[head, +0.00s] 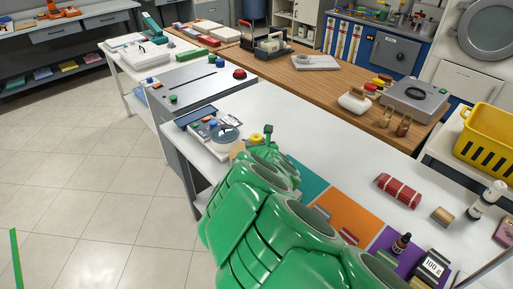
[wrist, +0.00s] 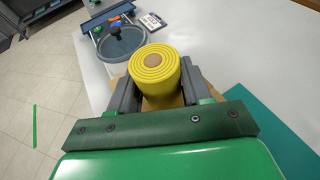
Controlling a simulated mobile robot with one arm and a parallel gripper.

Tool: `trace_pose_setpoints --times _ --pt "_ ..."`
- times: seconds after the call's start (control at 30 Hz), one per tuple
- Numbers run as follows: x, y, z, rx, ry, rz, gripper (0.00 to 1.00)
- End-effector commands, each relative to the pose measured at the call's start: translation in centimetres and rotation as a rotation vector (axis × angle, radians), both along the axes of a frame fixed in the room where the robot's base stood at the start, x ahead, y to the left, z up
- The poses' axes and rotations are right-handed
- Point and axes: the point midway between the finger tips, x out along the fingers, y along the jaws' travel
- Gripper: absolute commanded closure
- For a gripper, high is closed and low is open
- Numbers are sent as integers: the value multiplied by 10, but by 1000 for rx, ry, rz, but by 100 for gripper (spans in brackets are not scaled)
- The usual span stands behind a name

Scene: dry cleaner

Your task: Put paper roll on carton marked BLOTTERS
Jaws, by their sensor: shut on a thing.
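A yellow roll (wrist: 150,66) with a tan core, which looks like the paper roll, is between the two grey fingers of my gripper (wrist: 157,82) in the wrist view. My gripper is shut on it. The roll also shows in the head view (head: 255,139), beyond my green arm. A tan, carton-like surface (wrist: 118,84) lies below the roll and fingers, mostly hidden by them. Its tan edge shows at the left of my arm in the head view (head: 237,150). No BLOTTERS marking is readable, and I cannot tell whether the roll touches the surface.
A grey round dish (wrist: 122,42) with a dark knob stands close by at the roll's upper left. A blue-edged tray (head: 196,116) is behind it. A red bundle (head: 398,190) and a dropper bottle (head: 401,244) are on the right. White tabletop (head: 320,140) is clear beyond the roll.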

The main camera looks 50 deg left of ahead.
Motion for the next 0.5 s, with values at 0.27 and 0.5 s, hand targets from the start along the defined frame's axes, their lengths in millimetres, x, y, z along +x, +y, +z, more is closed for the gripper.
trace_pose_setpoints --times 0.27,0.5 --pt "1 0 -15 0 0 -2 82" --pt "1 -1 -15 0 -1 -2 82"
